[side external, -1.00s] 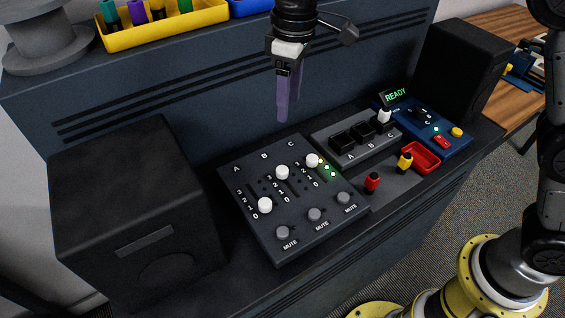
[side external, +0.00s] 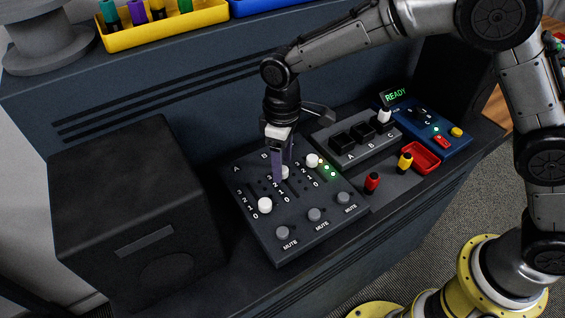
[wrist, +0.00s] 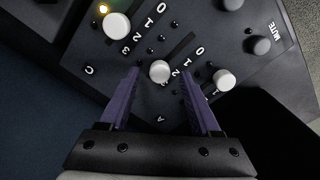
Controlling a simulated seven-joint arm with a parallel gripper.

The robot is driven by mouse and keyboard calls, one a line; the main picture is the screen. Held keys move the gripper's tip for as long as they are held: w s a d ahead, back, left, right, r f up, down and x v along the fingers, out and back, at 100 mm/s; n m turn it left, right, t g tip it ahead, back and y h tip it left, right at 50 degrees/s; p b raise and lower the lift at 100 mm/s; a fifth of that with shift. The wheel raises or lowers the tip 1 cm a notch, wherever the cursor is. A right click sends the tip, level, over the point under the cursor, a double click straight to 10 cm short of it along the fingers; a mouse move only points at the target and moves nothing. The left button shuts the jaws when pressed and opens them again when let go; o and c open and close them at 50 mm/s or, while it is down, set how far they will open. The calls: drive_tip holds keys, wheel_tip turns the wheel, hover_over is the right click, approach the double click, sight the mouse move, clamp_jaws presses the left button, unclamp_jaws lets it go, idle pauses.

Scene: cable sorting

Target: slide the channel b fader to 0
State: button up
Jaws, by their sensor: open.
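The dark fader panel (side external: 258,231) has three white-knobbed faders with 3-2-1-0 scales. The channel B knob (side external: 284,173) is near the 3 end of its slot, partly hidden by my gripper. My gripper (side external: 279,177) points down at it with purple fingers. In the wrist view the B knob (wrist: 159,71) lies between and just beyond the open fingertips (wrist: 163,72), with a gap on each side. I cannot tell whether the fingers are low enough to straddle it. The A knob (side external: 265,205) is toward the low end; the C knob (side external: 312,160) is near 3.
Grey mute buttons (side external: 314,215) line the panel's front. A switch box (side external: 348,147), a blue READY unit (side external: 443,131), a red tray (side external: 423,158) and red and yellow plugs (side external: 372,182) are to the right. A black speaker (side external: 135,205) stands left. The A and C knobs are close by.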

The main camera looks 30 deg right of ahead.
drive_tip(key=shift+f, duration=0.55)
clamp_jaws()
drive_tip(key=shift+r, duration=0.1)
idle(1.0)
